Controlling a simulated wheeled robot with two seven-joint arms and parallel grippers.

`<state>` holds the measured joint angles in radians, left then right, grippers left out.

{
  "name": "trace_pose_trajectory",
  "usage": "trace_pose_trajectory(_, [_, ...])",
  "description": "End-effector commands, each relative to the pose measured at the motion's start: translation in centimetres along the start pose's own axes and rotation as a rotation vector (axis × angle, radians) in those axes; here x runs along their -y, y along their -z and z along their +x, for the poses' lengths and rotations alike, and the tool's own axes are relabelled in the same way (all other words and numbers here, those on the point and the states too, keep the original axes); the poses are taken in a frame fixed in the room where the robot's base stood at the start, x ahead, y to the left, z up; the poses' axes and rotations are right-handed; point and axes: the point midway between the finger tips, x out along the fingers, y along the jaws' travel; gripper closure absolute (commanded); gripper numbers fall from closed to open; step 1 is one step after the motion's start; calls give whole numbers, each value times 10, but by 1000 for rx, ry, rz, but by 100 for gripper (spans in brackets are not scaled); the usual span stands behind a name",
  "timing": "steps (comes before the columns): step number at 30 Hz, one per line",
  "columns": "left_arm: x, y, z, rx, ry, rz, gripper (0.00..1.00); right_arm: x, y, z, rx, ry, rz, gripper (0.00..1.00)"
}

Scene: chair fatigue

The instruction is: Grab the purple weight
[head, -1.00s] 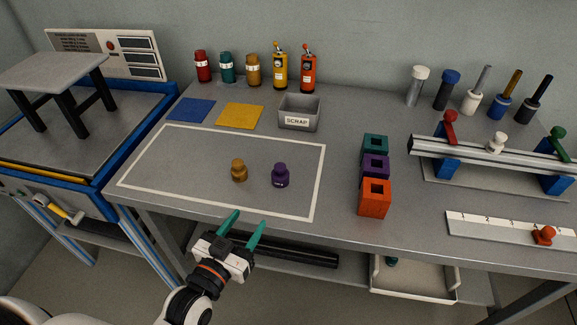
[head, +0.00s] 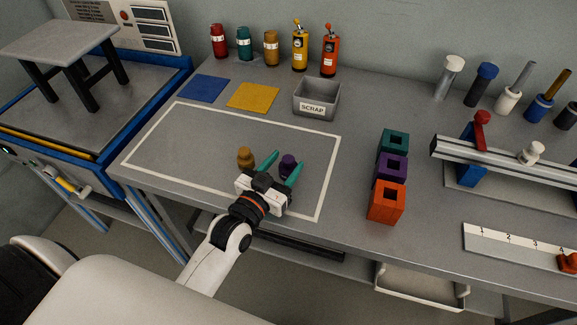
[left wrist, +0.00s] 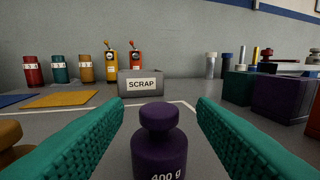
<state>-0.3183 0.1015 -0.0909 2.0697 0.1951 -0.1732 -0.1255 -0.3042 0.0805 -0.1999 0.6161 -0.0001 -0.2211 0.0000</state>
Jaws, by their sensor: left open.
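The purple weight (head: 288,165) stands upright on the grey bench, inside the white outlined rectangle. In the left wrist view the purple weight (left wrist: 160,140) shows "400 g" on its front and stands between the two teal fingers. My left gripper (head: 282,166) is open around it, with a gap on either side; its body hides the weight's lower part in the head view. An ochre weight (head: 245,158) stands just left of my gripper, and its edge also shows in the left wrist view (left wrist: 12,142). My right gripper is not in view.
A grey scrap bin (head: 317,97) stands behind the outlined area, beside a yellow mat (head: 253,96) and a blue mat (head: 204,89). Orange, purple and teal hollow blocks (head: 386,203) stand to the right. Bottles line the back. The outlined area's left part is clear.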

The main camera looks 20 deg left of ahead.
Motion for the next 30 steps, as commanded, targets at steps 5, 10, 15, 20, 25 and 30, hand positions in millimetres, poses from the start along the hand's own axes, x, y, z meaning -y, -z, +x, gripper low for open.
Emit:
trace_pose_trajectory(5, [-1,-1,29,3,0,-2,48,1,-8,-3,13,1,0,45])
trace_pose_trajectory(10, [-1,0,43,0,0,-2,48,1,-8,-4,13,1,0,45])
trace_pose_trajectory(15, [-1,1,43,0,0,-1,48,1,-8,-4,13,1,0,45])
trace_pose_trajectory(20, [-1,1,43,0,0,-1,66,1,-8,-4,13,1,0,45])
trace_pose_trajectory(25, [-1,1,43,0,0,-1,94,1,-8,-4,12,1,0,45])
trace_pose_trajectory(30, [-1,-1,43,4,0,0,100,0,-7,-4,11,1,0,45])
